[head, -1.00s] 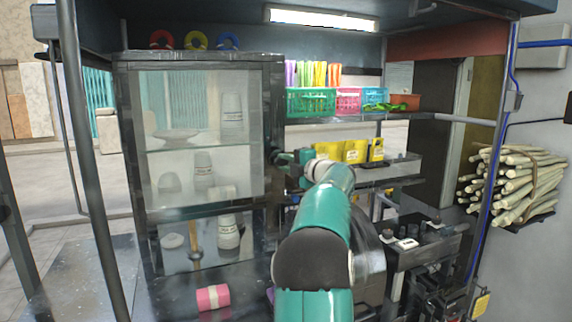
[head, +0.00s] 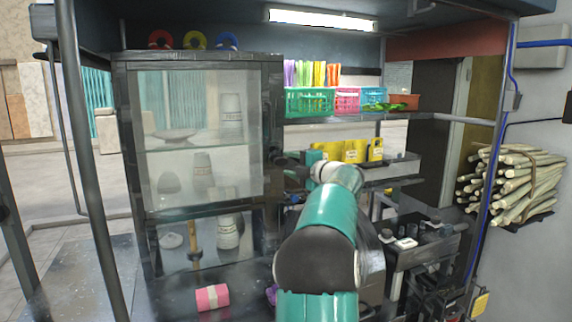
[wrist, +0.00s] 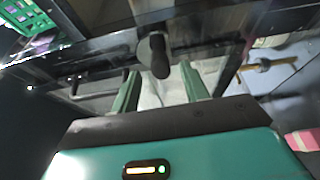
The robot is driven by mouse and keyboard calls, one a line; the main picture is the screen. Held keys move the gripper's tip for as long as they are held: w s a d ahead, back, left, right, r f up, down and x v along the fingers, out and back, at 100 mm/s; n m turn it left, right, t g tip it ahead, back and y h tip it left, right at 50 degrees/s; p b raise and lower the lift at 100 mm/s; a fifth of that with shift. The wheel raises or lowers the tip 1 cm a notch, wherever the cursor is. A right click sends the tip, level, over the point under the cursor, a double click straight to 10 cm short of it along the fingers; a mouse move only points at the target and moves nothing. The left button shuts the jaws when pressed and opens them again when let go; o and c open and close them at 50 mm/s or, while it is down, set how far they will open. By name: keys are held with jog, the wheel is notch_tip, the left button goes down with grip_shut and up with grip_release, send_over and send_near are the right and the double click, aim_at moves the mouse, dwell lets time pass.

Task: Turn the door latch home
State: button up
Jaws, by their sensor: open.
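The glass-fronted cabinet (head: 275,110) has a dark frame and stands left of centre in the head view. Its door (head: 205,140) appears closed. In the wrist view a dark rounded latch handle (wrist: 160,58) on a grey base points toward the bottom of the picture. My gripper (wrist: 159,80) is open, with its green fingers on either side of the handle in that view; I see no contact. In the head view my gripper (head: 290,170) is at the cabinet's right edge, partly hidden by my arm, and the latch is too small or hidden to make out.
Pale bottles, a dish and a wooden-handled tool (head: 195,240) show behind the glass. A pink roll (head: 212,297) lies in front of the cabinet's base. Yellow packs (head: 352,151) and coloured baskets (head: 310,101) sit to the right. Cane (head: 510,185) is stacked at the far right.

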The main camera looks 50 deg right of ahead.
jog(key=s+a, duration=0.1)
jog(key=s, duration=1)
jog(key=shift+a, duration=0.3)
jog(key=w+a+r+m+h, duration=0.6)
jog(key=w+a+r+m, duration=0.1)
jog(key=a+m, duration=0.15)
jog(key=w+a+f+m+g, duration=0.1)
jog(key=a+f+m, duration=0.15)
jog(key=a, duration=0.45)
jog(key=w+a+f+m+g, duration=0.1)
jog(key=a+f+m+g, duration=0.1)
jog(key=a+m, duration=0.3)
jog(key=s+a+f+g+y, duration=0.3)
jog(key=s+a+f, duration=0.2)
jog(key=a, duration=0.7)
jog(key=s+a+f+g+y, duration=0.2)
jog(key=s+a+f, duration=0.4)
jog(key=a+f, duration=0.4)
jog(key=s+a+f+g+y, duration=0.3)
jog(key=s+a+f, duration=0.3)
jog(key=a, duration=0.8)
notch_tip(320, 180, down, 2)
jog(key=shift+s+a+f+m+g+y, duration=0.1)
jog(key=shift+s+a+m+g+y, duration=0.15)
jog(key=shift+g, duration=0.35)
